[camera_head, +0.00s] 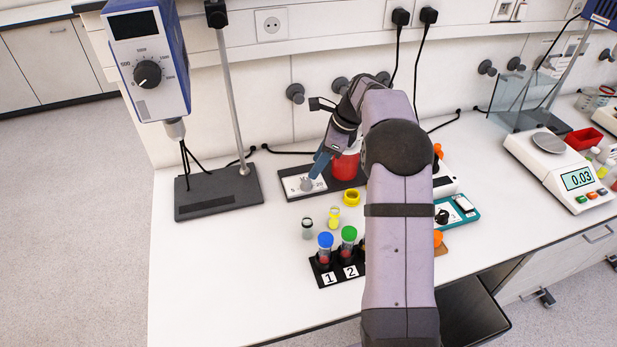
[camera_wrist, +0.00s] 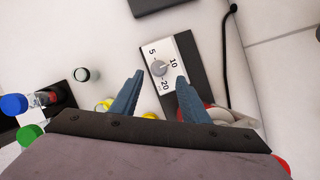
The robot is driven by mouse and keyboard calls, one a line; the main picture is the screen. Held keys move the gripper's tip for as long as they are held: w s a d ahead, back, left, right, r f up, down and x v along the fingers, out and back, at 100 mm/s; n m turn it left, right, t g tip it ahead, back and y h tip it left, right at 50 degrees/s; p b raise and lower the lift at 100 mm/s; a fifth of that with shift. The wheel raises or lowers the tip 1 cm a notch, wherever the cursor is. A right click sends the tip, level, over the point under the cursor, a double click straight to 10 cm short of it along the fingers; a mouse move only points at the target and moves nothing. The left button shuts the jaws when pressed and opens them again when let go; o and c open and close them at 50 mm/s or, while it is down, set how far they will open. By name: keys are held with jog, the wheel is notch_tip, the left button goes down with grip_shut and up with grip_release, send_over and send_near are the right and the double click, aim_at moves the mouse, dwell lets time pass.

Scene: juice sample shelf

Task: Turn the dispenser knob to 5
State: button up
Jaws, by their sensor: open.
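The dispenser is a dark base (camera_head: 333,183) with a white dial plate and a red container (camera_head: 345,166) at its right. Its round grey knob (camera_wrist: 158,68) sits on the white plate (camera_wrist: 170,48), among the marks 5, 10 and 20. A light mark on the knob seems to point towards 10, but it is small. My gripper (camera_wrist: 159,76) is open, its two blue fingers on either side of the knob in the wrist view. In the head view my gripper (camera_head: 317,172) is close above the knob, partly covering the plate. I cannot tell whether the fingers touch it.
A numbered rack (camera_head: 334,280) holds blue- and green-capped tubes at the front. A small jar (camera_head: 307,229) and yellow pieces (camera_head: 350,197) stand between it and the dispenser. A stirrer stand base (camera_head: 217,192) is on the left, a scale (camera_head: 556,169) on the right.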

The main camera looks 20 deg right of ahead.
aim_at(307, 180)
jog(key=shift+m, duration=0.7)
jog(key=shift+p+x, duration=1.15)
jog(key=shift+x, duration=2.45)
jog(key=shift+c, duration=0.7)
grip_shut()
